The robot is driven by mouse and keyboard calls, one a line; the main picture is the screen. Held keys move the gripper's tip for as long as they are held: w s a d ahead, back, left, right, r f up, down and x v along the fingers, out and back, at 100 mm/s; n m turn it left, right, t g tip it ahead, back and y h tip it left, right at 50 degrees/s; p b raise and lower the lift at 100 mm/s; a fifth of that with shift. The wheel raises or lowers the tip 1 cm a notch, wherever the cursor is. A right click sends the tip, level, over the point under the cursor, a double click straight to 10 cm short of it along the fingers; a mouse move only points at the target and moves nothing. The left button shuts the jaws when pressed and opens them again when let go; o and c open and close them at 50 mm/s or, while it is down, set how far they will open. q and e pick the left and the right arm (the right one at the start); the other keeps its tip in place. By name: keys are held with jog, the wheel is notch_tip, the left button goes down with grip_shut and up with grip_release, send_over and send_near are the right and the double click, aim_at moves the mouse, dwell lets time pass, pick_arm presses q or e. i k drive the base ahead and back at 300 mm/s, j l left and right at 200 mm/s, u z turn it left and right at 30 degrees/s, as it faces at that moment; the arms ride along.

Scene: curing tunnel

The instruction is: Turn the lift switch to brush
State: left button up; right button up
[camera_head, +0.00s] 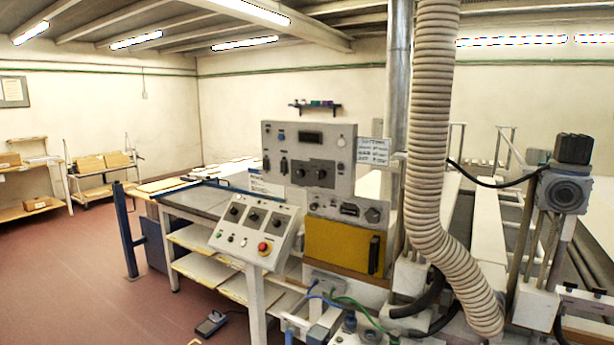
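A grey upright control panel (340,150) stands in the middle of the view. It carries a dark display (310,138) and several dark switches, including two on a darker plate (313,174). A sloped grey console (256,232) in front of it has a row of three black rotary knobs, with the middle one (254,216) between the other two, and a red stop button (264,248). Labels are too small to read, so I cannot tell which switch is the lift switch or where it points. Neither of my grippers is in view.
A yellow panel (335,244) sits below the upright panel. A ribbed hose (430,150) hangs to its right, beside machine rails. A work table (215,200) stands behind the console. A foot pedal (211,323) lies on the floor. The red floor (90,280) at left is clear.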

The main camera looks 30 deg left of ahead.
aim_at(320, 174)
jog(key=i+j, duration=0.1)
jog(key=j, duration=0.45)
jog(key=i+j, duration=0.15)
jog(key=j, duration=0.35)
jog(key=i+j, duration=0.1)
jog(key=j, duration=0.45)
jog(key=i+j, duration=0.1)
jog(key=j, duration=0.45)
jog(key=i+j+z, duration=0.1)
jog(key=j, duration=0.4)
jog(key=i+j, duration=0.15)
jog(key=j, duration=0.4)
